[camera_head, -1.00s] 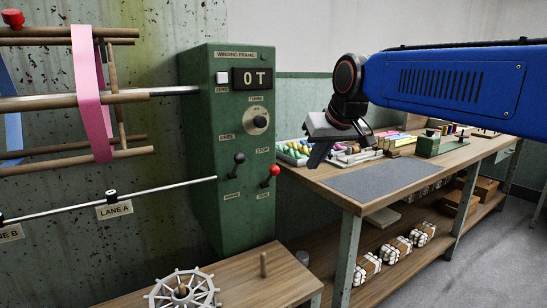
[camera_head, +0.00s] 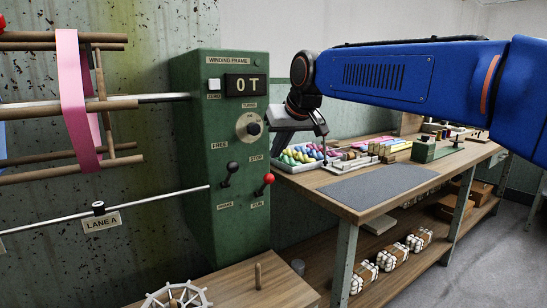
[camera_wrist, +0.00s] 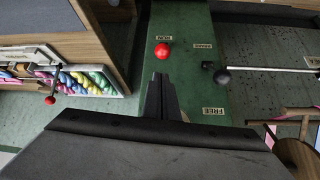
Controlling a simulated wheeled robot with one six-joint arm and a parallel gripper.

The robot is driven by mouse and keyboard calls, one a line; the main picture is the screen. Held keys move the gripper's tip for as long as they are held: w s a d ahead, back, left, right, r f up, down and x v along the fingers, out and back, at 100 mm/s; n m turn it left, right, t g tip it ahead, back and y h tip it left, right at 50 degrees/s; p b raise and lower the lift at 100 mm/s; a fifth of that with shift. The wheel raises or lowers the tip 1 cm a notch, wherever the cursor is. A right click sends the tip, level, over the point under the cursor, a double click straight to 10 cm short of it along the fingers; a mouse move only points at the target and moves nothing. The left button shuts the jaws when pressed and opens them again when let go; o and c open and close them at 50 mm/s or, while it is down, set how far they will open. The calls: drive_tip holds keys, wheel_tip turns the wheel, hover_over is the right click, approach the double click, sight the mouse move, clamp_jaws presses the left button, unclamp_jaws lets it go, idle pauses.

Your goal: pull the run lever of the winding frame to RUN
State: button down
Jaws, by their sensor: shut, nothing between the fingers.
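The winding frame (camera_head: 235,130) is a green cabinet with a "0 T" display. Its run lever (camera_head: 269,179) has a red knob, between a STOP label above and a RUN label below. In the head view the stem slants up to the knob, on the STOP side. My gripper (camera_head: 280,138) is in front of the cabinet's right edge, above the red knob. In the wrist view my gripper (camera_wrist: 160,78) is shut and empty. Its fingertips point toward the red knob (camera_wrist: 162,50) with a visible gap. The fingers hide the STOP label there.
A black-knobbed lever (camera_head: 232,167) with FREE and BRAKE labels stands left of the run lever. A bench (camera_head: 350,213) with trays of coloured skeins is at the right. A low wooden table (camera_head: 235,285) with a spoked wheel and a peg is below.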

hover_over(264, 186)
drive_tip(key=d, duration=0.1)
drive_tip(key=f, duration=0.7)
drive_tip(key=shift+s+d, duration=0.2)
drive_tip(key=shift+s+d+f, duration=0.1)
